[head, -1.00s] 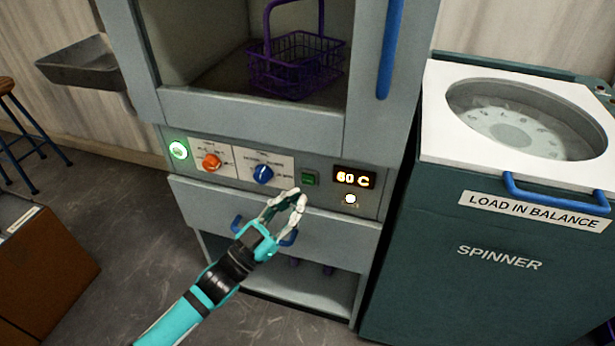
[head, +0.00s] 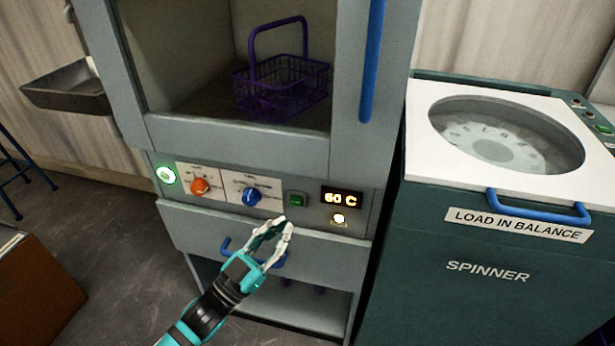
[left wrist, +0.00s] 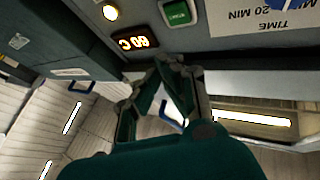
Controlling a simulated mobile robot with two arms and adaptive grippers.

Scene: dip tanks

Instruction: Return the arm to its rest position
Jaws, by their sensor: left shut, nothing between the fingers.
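My left gripper (head: 284,226) is shut and empty, in front of the lower part of the grey cabinet (head: 240,150). It covers part of the blue drawer handle behind it in the head view. In the left wrist view the gripper (left wrist: 168,62) shows with its fingertips together, below the display that reads 60 C (left wrist: 138,41) and the green button (left wrist: 176,12). I cannot tell the exact gap to the panel, but no contact shows. My right gripper is in neither view.
The control panel has an orange knob (head: 200,186), a blue knob (head: 251,196) and a lit green button (head: 165,174). A purple basket (head: 283,88) stands in the open chamber above. The spinner (head: 480,245) stands to the right. Open floor (head: 120,250) lies to the left.

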